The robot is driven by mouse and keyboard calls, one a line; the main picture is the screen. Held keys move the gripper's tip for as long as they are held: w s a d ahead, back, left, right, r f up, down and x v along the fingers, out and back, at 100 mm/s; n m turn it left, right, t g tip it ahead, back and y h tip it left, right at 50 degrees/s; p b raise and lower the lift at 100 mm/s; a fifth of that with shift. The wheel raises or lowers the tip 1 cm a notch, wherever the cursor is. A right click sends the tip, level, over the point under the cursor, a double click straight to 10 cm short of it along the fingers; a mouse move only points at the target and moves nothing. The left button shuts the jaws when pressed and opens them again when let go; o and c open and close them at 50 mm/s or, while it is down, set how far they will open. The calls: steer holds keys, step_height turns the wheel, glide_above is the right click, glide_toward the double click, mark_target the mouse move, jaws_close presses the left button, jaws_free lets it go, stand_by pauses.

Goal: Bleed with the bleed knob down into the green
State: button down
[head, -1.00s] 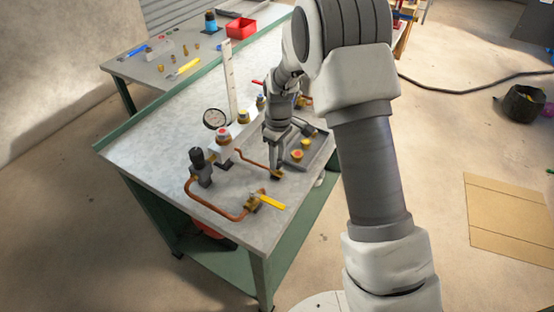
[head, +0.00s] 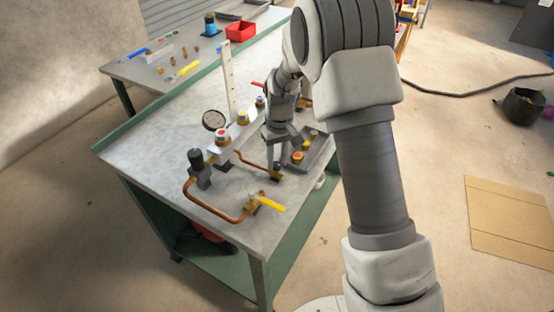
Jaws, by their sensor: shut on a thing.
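My gripper (head: 273,168) points down over the near right part of the bench. Its fingers are shut on the small brass bleed knob (head: 277,176) at the end of a thin copper pipe (head: 256,165); the fingertips hide most of the knob.
A white block manifold (head: 232,135) carries several caps. A yellow-handled valve (head: 270,204) sits on the copper pipe in front. A grey tray (head: 318,154) with coloured caps lies close right of my gripper. A tall white scale (head: 227,80) stands behind.

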mark_target(279, 163)
stand_by(0.3)
steer(key=c, duration=0.5)
jaws_free()
steer(key=shift+c, duration=0.2)
steer(key=shift+r, duration=0.1)
step_height(279, 163, up, 17)
steer(key=shift+w+d+r+p, duration=0.15)
steer(key=shift+d+p, duration=0.2)
steer(key=shift+p, duration=0.05)
